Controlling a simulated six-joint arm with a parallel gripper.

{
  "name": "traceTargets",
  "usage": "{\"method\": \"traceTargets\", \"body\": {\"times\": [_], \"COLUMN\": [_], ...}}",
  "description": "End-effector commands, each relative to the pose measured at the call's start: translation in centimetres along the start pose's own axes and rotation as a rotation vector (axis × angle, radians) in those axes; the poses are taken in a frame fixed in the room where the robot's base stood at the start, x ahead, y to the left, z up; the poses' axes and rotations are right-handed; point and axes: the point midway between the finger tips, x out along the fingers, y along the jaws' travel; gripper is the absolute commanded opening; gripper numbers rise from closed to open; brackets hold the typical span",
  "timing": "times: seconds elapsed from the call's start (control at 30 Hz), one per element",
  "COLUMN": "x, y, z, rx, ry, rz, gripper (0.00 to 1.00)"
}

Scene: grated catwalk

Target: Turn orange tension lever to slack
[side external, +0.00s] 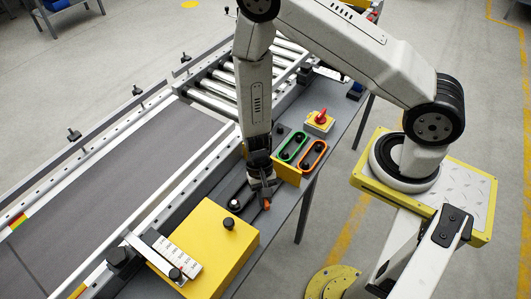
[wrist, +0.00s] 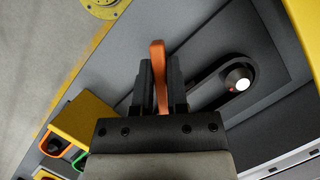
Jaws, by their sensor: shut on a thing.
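The orange tension lever (wrist: 158,62) stands between the two dark fingers of my gripper (wrist: 159,82) in the wrist view. The fingers are shut on it, and its tip sticks out beyond them. In the side view, my gripper (side external: 262,186) points down at the grey bench, and a small orange end of the lever (side external: 267,205) shows at its fingertips. The lever's pivot is hidden under the gripper. I cannot read any slack mark near it.
Beside the gripper is a dark slotted part with a bright round end (wrist: 238,79). A yellow box (side external: 220,242) with a black knob stands in front. Green (side external: 293,146) and orange-rimmed (side external: 314,154) panels and a red switch (side external: 320,116) lie behind. A conveyor (side external: 125,170) runs at left.

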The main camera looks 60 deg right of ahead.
Motion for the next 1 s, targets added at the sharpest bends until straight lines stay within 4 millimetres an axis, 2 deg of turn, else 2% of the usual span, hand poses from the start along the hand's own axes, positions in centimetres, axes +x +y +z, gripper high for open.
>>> {"method": "traceTargets", "body": {"times": [1.0], "x": [0.0], "y": [0.14], "z": [0.12], "rx": [0.628], "ry": [-0.003], "rz": [-0.26], "gripper": [0.0]}}
